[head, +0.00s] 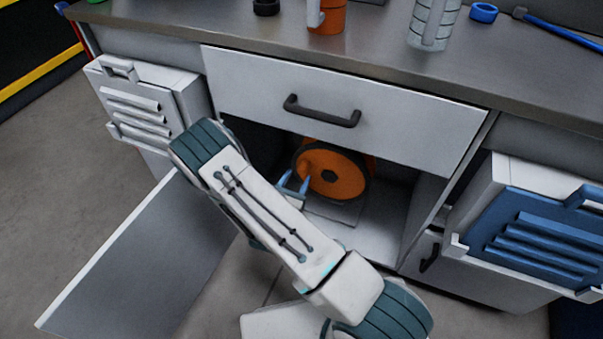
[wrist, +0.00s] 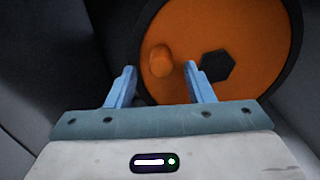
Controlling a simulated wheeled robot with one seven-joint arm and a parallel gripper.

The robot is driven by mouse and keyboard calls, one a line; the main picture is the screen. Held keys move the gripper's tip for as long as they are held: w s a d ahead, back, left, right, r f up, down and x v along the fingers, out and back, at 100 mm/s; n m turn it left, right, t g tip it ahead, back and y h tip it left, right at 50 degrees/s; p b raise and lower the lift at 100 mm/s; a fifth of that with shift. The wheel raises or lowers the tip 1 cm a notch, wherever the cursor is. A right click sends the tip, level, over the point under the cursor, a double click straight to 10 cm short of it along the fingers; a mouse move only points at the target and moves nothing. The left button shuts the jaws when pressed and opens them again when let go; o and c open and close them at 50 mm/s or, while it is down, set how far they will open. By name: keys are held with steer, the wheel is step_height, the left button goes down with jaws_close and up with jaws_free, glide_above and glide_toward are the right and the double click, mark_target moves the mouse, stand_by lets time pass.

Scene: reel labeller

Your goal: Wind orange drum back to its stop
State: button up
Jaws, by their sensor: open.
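The orange drum (head: 336,174) with a dark rim stands upright inside the open cabinet, below a drawer. In the wrist view the drum face (wrist: 205,28) fills the upper right, with a dark hexagonal hub (wrist: 217,66) at its middle. A short orange knob (wrist: 161,61) sticks out from the face, left of the hub. My gripper (head: 293,182) is at the cabinet opening, in front of the drum's left side. Its blue fingers (wrist: 160,80) are open and empty, with the knob showing between and beyond them. I cannot tell if a finger touches it.
The cabinet door (head: 150,265) hangs open at the left. The closed drawer (head: 400,118) with a dark handle is above the opening. A white louvred box (head: 145,100) and a blue louvred box (head: 535,225) jut out on either side. Cups and tools stand on the worktop (head: 370,50).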

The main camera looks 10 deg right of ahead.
mark_target(300, 172)
steer(key=shift+b+x, duration=0.35)
steer(key=shift+x, duration=1.75)
jaws_close()
steer(key=shift+a, duration=0.15)
